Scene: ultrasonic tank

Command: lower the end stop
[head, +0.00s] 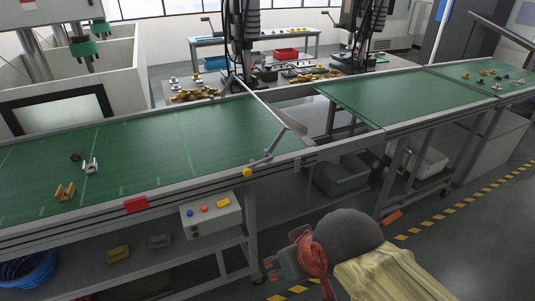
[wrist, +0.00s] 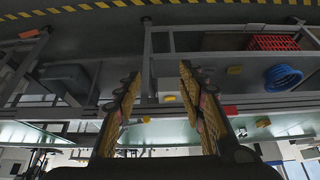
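The end stop (head: 272,108) looks like a long thin metal bar, raised at a slant across the end of the left green conveyor. A short angled lever (head: 270,153) with a yellow knob (head: 247,172) sits at the near rail below it. My gripper (head: 278,268) is at the lower middle of the head view, in front of the conveyor and apart from the bar and the knob. In the wrist view, which looks upside down, my gripper (wrist: 159,73) has its two fingers wide apart with nothing between them. A small yellow spot there (wrist: 146,118) may be the knob.
A red block (head: 135,204) is on the conveyor's front rail. A button box (head: 211,215) hangs below it. A gap separates the left belt from the right belt (head: 375,102). Grey bins (head: 341,176) stand underneath. Open floor with a striped line (head: 440,219) lies at right.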

